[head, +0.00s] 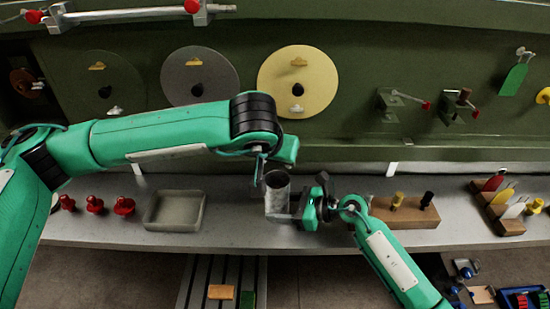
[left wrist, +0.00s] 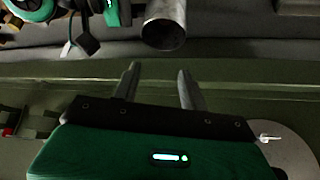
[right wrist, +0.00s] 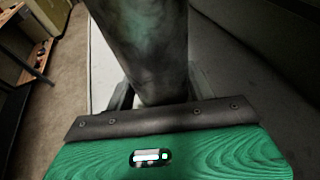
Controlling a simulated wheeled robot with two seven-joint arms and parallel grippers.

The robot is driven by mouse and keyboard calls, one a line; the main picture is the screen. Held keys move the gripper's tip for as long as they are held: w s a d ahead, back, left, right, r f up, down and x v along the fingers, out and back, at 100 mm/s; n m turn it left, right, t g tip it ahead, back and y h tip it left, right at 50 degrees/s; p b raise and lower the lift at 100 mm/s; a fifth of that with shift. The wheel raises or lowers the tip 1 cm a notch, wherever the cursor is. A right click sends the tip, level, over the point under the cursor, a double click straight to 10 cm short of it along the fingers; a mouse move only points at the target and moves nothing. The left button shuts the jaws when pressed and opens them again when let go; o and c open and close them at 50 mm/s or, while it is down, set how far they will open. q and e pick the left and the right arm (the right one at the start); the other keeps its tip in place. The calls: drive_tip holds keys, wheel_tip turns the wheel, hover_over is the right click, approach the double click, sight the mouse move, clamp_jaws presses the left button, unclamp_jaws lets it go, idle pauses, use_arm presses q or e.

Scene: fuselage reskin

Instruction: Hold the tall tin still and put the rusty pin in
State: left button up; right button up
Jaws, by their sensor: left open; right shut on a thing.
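The tall tin (head: 277,194) is a grey, open-topped cylinder standing upright at the shelf's middle. My right gripper (head: 290,214) is shut on its lower part from the right. The tin also fills the space between the jaws in the right wrist view (right wrist: 145,45). My left gripper (head: 270,165) is just above the tin's mouth, partly hidden behind its own wrist. In the left wrist view its two fingers (left wrist: 158,78) are apart with nothing between them, and the tin's round end (left wrist: 163,32) lies beyond them. I cannot make out a rusty pin; the tin's inside is hidden.
On the grey shelf (head: 230,232), a shallow grey tray (head: 174,211) and red knobs (head: 95,204) are left of the tin. Discs (head: 297,80) hang on the green panel behind.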

use_arm(q)
wheel_tip(320, 180, up, 8)
idle(0.8)
use_arm(e)
drive_tip(key=o, duration=0.8)
use_arm(q)
drive_tip(key=shift+f, duration=0.1)
use_arm(e)
drive_tip(key=shift+o, duration=0.2)
